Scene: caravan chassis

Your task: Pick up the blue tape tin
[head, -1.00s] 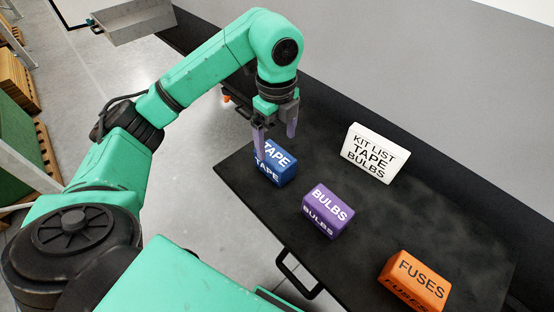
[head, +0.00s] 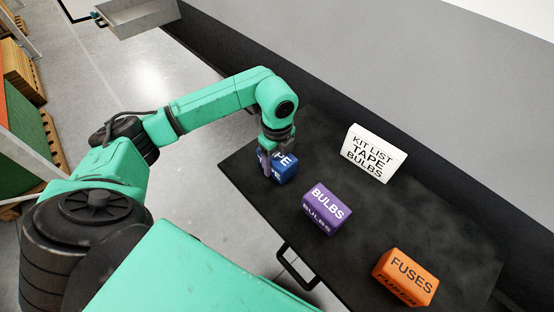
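The blue tape tin (head: 284,172) stands at the left end of the dark table, partly covered by my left gripper. My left gripper (head: 276,166) points down at the tin. One purple finger shows against the tin's near left face. The other finger is mostly hidden, so whether the fingers press on the tin cannot be told. The tin appears to rest on the table. My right gripper is not in view.
A purple bulbs tin (head: 327,209) stands to the right of the tape tin, and an orange fuses tin (head: 405,277) farther right. A white kit list card (head: 373,153) reading tape and bulbs stands behind. The dark table (head: 400,215) is clear between them.

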